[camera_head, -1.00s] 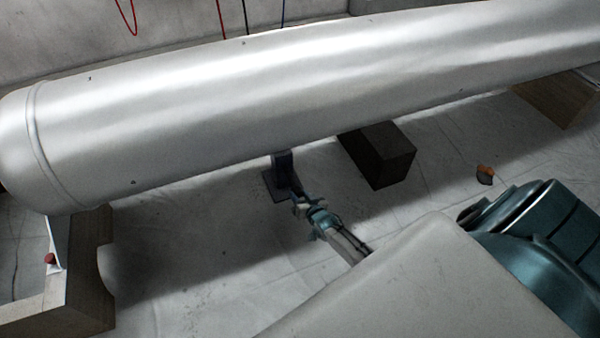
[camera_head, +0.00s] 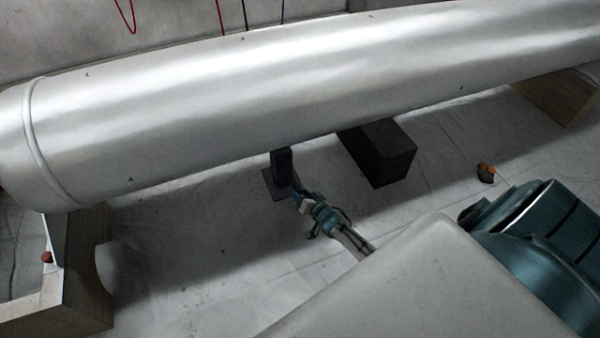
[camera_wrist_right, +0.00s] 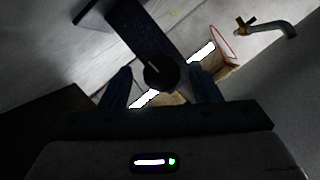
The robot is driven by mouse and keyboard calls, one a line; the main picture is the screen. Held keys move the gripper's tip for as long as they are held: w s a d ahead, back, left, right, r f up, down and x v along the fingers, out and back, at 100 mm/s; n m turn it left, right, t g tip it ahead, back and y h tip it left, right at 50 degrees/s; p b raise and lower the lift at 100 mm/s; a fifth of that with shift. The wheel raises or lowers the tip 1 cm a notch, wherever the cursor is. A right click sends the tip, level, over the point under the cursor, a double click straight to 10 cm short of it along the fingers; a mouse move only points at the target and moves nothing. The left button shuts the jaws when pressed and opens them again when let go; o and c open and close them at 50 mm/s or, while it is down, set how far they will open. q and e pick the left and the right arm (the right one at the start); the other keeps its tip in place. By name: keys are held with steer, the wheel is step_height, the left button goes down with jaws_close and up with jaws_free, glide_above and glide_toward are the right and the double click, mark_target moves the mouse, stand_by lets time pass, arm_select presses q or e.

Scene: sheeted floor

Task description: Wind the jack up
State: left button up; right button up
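The jack (camera_head: 281,165) is a dark blue-grey post on a flat base plate, standing under the big silver cylinder (camera_head: 300,85). Its top is hidden by the cylinder. My right gripper (camera_head: 297,197) is at the jack's near side, low over the floor. In the right wrist view, the jack's dark body (camera_wrist_right: 138,30) runs down to a round black knob (camera_wrist_right: 161,74) with a pale mark. The knob lies between the two blue fingers of the gripper (camera_wrist_right: 163,88), with a visible gap on each side. My left gripper is not in view.
A dark block (camera_head: 385,155) stands right of the jack. Wooden cradles stand at the left (camera_head: 85,290) and right (camera_head: 560,97). A small red ball (camera_head: 47,257) is by the left cradle. A small orange-and-dark thing (camera_head: 486,173) lies on the clear sheeted floor.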

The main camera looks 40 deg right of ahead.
steer(key=shift+s+a+r+p, duration=0.1)
steer(key=shift+s+r+p, duration=0.15)
steer(key=shift+s+p, duration=0.2)
steer(key=p+v, duration=0.1)
steer(key=v, duration=0.1)
steer(key=shift+s+r+p, duration=0.1)
steer(key=shift+s+p, duration=0.2)
steer(key=shift+p, duration=0.05)
steer(key=p, duration=0.3)
glide_toward(300, 192)
steer(key=shift+w+a+f, duration=0.1)
steer(key=shift+w+f, duration=0.25)
steer(key=shift+w, duration=0.3)
